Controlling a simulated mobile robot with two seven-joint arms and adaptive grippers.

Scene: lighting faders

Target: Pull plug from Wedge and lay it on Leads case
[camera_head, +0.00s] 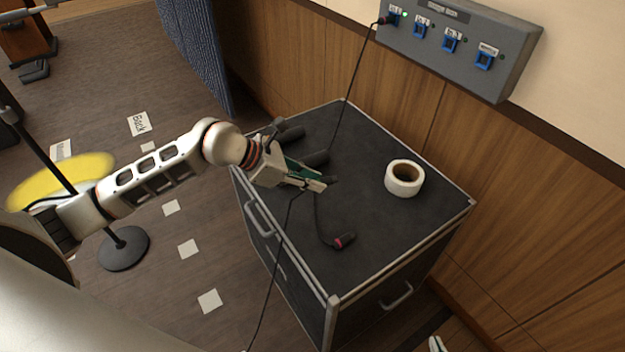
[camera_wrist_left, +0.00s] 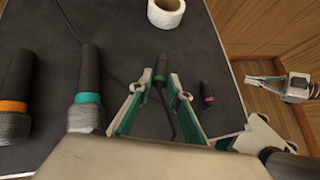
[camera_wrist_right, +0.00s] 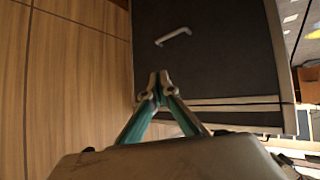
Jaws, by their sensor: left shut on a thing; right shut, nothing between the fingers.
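The black Leads case (camera_head: 390,228) stands against the wood wall. My left gripper (camera_head: 322,183) is over its top, shut on a dark plug with a green band (camera_wrist_left: 158,80). The plug is close to the case top; I cannot tell whether it touches. A plug with a pink band (camera_head: 343,241) lies on the case and also shows in the left wrist view (camera_wrist_left: 207,95). The wall panel (camera_head: 470,50) has a row of blue sockets; its labels are too small to read. A plug (camera_head: 386,20) sits in the leftmost socket beside a green light. My right gripper (camera_wrist_right: 160,88) is shut and empty by the case's side.
A roll of white tape (camera_head: 404,179) stands on the case. Two microphones, one orange-banded (camera_wrist_left: 14,95) and one teal-banded (camera_wrist_left: 86,92), lie beside my left gripper. A thin cable runs from the panel to the case; another hangs over the case's front edge.

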